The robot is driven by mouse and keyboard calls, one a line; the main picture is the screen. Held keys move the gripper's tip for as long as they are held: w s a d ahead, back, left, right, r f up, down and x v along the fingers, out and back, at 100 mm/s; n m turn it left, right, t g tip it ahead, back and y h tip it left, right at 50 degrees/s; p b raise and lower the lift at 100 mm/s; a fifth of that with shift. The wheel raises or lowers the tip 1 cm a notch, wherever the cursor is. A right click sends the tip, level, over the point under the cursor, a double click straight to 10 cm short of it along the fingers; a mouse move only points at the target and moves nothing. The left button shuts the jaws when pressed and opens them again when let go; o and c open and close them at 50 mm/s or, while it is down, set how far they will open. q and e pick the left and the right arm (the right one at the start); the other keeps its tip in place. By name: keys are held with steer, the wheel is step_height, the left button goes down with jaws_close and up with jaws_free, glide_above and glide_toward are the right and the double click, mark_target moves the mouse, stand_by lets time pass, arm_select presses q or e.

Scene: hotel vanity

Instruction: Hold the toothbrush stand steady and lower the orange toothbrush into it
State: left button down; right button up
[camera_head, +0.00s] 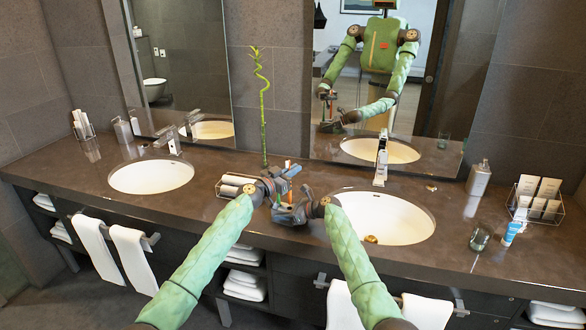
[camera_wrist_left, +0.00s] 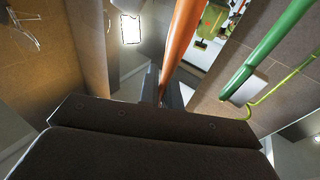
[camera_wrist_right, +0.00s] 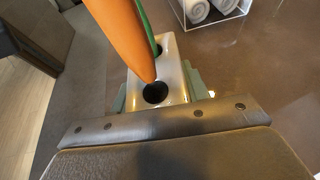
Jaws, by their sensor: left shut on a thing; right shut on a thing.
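My left gripper (camera_head: 290,171) is shut on the orange toothbrush (camera_wrist_left: 180,42), which rises between its fingers in the left wrist view. In the right wrist view the orange toothbrush (camera_wrist_right: 122,32) points down, slightly tilted, its lower tip at the near hole of the toothbrush stand (camera_wrist_right: 177,86). I cannot tell whether the tip is just above or just inside the hole. My right gripper (camera_wrist_right: 160,99) is shut on the pale metallic stand, below the left gripper. A green toothbrush (camera_wrist_right: 147,22) stands in the far hole; it also shows in the left wrist view (camera_wrist_left: 268,48).
A wire rack of rolled towels (camera_head: 232,184) stands just left of the grippers. The tall bamboo stalk (camera_head: 262,110) rises behind them. The right basin (camera_head: 385,218) is close on the right, the left basin (camera_head: 150,176) farther off. The counter between rack and left basin is clear.

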arm_select(q)
steer(key=shift+f, duration=3.2)
steer(key=c, duration=1.5)
jaws_free()
steer(key=v, duration=1.2)
steer(key=shift+w+a, duration=0.1)
arm_select(e)
steer(key=o, duration=1.2)
steer(key=shift+c, duration=0.2)
